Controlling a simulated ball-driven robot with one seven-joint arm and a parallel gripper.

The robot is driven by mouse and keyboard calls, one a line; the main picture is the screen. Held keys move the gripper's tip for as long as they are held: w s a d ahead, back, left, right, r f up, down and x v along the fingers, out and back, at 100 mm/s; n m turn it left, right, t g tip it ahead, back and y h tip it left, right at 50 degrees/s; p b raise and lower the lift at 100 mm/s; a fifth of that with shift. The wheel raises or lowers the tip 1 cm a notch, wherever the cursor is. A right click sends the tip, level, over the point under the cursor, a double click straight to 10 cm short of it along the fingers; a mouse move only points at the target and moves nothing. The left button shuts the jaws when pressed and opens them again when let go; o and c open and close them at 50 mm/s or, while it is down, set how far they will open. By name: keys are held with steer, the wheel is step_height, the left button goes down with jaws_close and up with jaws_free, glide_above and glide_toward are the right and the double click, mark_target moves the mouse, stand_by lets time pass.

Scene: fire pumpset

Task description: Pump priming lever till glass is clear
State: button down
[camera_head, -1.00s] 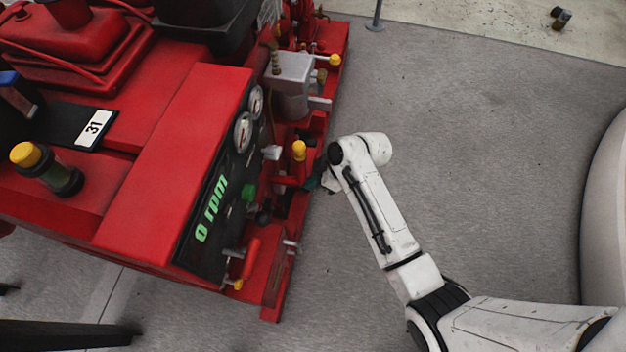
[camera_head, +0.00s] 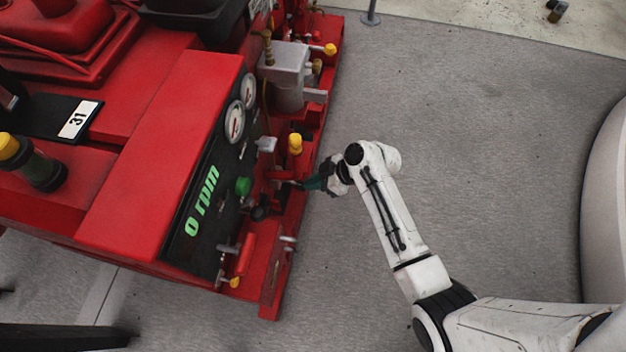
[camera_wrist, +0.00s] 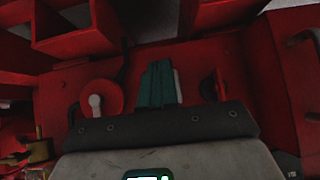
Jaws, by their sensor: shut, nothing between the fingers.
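My gripper (camera_head: 314,184) reaches in from the right at the red pumpset's side, low beside a yellow-knobbed lever (camera_head: 295,144). Its teal fingers are closed together and empty; they also show in the wrist view (camera_wrist: 160,84), before red metal. A red-handled lever (camera_head: 246,254) stands lower on the same side. I cannot tell which one is the priming lever. A dark greenish glass cylinder with a yellow cap (camera_head: 38,168) stands at the left on the pumpset; it may be the glass, and its contents are not clear to see.
The red pumpset (camera_head: 150,140) fills the left, with its gauge panel (camera_head: 205,195) reading 0 rpm. A green knob (camera_head: 243,186) and a grey box (camera_head: 287,62) stand near the levers. In the wrist view red walls close in on both sides. The grey floor at right is open.

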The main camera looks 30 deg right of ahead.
steer(key=shift+r, duration=0.1)
steer(key=shift+r+p, duration=0.75)
